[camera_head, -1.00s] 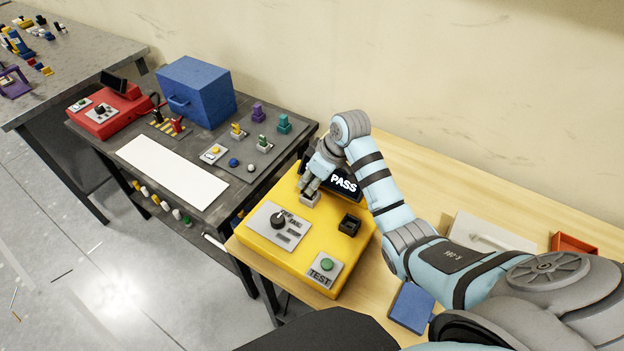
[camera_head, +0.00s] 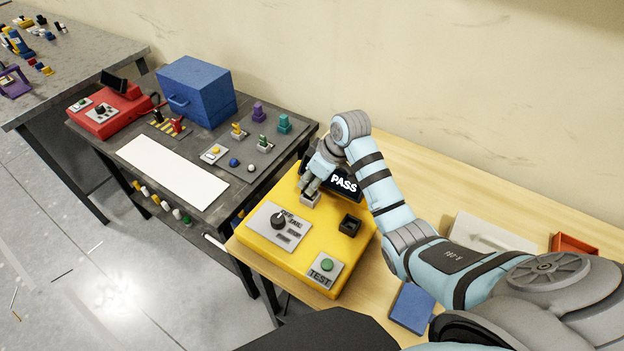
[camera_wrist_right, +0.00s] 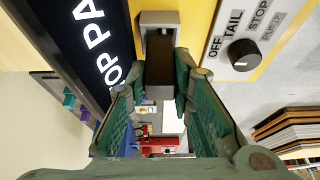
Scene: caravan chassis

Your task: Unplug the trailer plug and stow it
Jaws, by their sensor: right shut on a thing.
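The yellow test box (camera_head: 332,262) stands on the wooden table. The trailer plug (camera_wrist_right: 159,78) is a dark block in the right wrist view, its far end at a grey socket (camera_wrist_right: 160,18) on the box. My right gripper (camera_head: 309,192) is at that socket, near the box's back left, shut on the plug. Its green fingers (camera_wrist_right: 162,88) lie on either side of the plug in the wrist view. In the head view the fingers mostly hide the plug. I cannot tell how deep it sits. My left gripper is not in view.
An open black holder (camera_head: 349,225), a black knob (camera_head: 278,220) and a green test button (camera_head: 327,265) are on the box. A display (camera_head: 344,184) reading PASS stands behind the gripper. A blue block (camera_head: 411,307) and a red tray (camera_head: 573,244) lie to the right.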

